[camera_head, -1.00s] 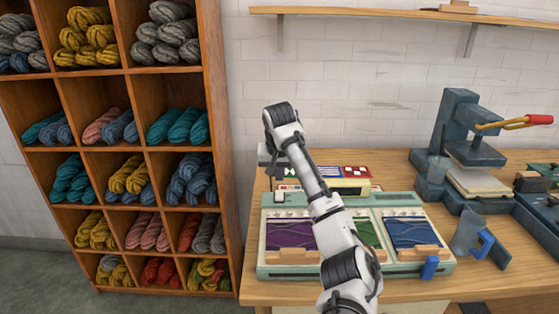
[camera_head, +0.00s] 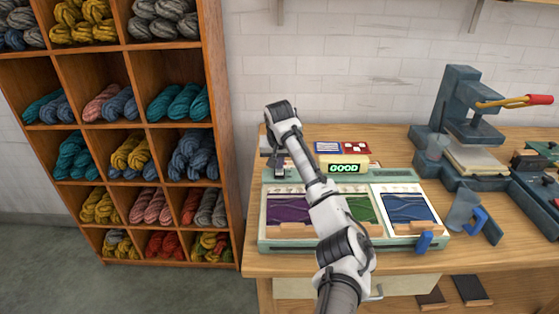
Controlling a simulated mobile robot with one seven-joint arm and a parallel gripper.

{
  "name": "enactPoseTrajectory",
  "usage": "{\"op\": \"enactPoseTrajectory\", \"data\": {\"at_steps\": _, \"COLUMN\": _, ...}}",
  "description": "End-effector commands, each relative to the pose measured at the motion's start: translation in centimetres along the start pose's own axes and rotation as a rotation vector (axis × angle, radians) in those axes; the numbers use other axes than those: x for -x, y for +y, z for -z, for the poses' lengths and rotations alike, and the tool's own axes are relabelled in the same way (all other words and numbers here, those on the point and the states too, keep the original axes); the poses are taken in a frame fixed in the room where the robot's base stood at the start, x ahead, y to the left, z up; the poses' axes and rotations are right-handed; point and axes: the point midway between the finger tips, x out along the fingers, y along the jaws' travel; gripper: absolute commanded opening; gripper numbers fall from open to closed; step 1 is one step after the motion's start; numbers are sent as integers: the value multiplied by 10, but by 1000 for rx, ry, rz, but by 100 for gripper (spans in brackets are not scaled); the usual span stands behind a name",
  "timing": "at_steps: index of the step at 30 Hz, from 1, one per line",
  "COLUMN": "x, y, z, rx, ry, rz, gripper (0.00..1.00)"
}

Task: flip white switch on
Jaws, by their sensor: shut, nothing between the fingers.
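The pale green device (camera_head: 262,245) lies on the wooden table, with purple, green and blue panels along its front. My gripper (camera_head: 279,172) is shut and empty, low over the device's back left corner. A small pale part (camera_head: 280,188) shows there just below the fingers; it looks like the white switch, but its lever position is too small to tell. I cannot tell whether the fingertips touch it. A sign (camera_head: 344,168) behind the device is lit and reads "GOOD". My arm crosses in front of the device and hides part of its middle.
A dark press (camera_head: 462,110) with a red-tipped lever stands at the right. A jug with a blue handle (camera_head: 464,212) stands beside the device. A wooden shelf (camera_head: 220,130) full of wool skeins rises at the left. Blue and red cards (camera_head: 328,148) lie behind the sign.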

Motion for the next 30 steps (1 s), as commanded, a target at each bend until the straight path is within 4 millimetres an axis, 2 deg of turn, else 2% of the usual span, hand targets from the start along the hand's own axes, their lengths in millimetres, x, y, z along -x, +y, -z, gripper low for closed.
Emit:
{"op": "enactPoseTrajectory", "data": {"at_steps": 8, "x": 0, "y": 0, "z": -2, "rx": 1, "ry": -1, "rz": -1, "gripper": 0}}
{"op": "enactPoseTrajectory", "data": {"at_steps": 18, "x": 6, "y": 0, "z": -15, "rx": 1, "ry": -3, "rz": 0, "gripper": 0}}
{"op": "enactPoseTrajectory", "data": {"at_steps": 30, "x": 10, "y": 0, "z": -13, "rx": 0, "ry": -1, "rz": -1, "gripper": 0}}
